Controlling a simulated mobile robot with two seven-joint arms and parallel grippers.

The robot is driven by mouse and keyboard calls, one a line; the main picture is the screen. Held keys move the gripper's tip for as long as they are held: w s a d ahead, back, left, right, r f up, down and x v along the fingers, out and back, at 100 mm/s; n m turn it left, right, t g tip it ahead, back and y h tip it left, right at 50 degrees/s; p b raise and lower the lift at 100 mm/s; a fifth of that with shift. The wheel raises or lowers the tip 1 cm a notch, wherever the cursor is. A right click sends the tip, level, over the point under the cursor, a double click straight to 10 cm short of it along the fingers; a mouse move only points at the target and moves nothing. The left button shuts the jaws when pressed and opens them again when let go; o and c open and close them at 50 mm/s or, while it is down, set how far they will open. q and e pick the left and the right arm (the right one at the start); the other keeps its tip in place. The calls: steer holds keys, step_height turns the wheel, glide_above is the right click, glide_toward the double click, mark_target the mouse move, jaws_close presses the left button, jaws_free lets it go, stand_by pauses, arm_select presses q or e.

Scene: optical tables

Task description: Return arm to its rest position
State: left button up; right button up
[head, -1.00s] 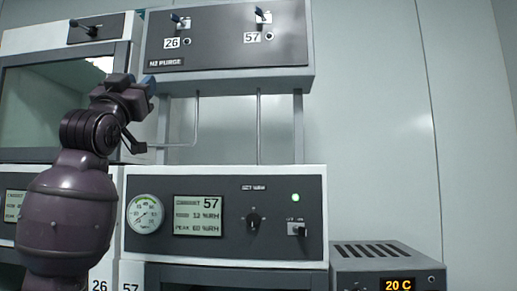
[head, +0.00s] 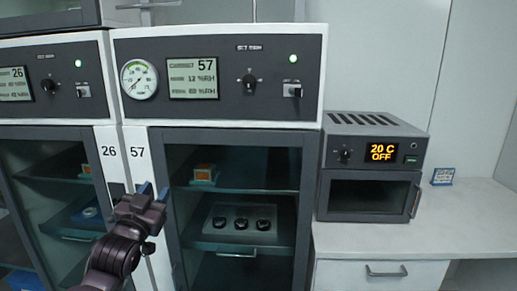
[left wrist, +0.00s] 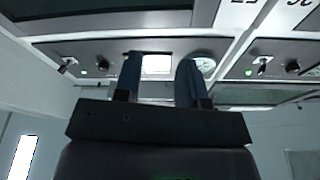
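My left gripper (head: 149,190) is in front of the divide between the cabinets numbered 26 and 57, below their number labels. Its two blue-tipped fingers point up and stand apart with nothing between them. In the left wrist view the fingers (left wrist: 158,82) are also apart and empty, with a cabinet panel beyond them. My left arm comes up from the bottom left in the head view. My right gripper is not in either view.
Cabinet 57 (head: 311,70) has a closed glass door (head: 300,200) with shelves, an orange block (head: 203,172) and a tray of dark round parts behind it. An oven (head: 340,205) reading 20 C OFF stands right on a white counter (head: 470,225), mostly clear. Cabinet 26 (head: 105,85) is left.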

arm_select(q)
steer(key=s+f+g, duration=0.2)
steer(key=s+f, duration=0.4)
steer(key=f, duration=0.8)
steer(key=s+a+f+n+g+y, duration=0.3)
steer(key=s+f+g, duration=0.4)
steer(key=s+f, duration=1.7)
steer(key=shift+s+a, duration=0.2)
steer(key=shift+s, duration=0.95)
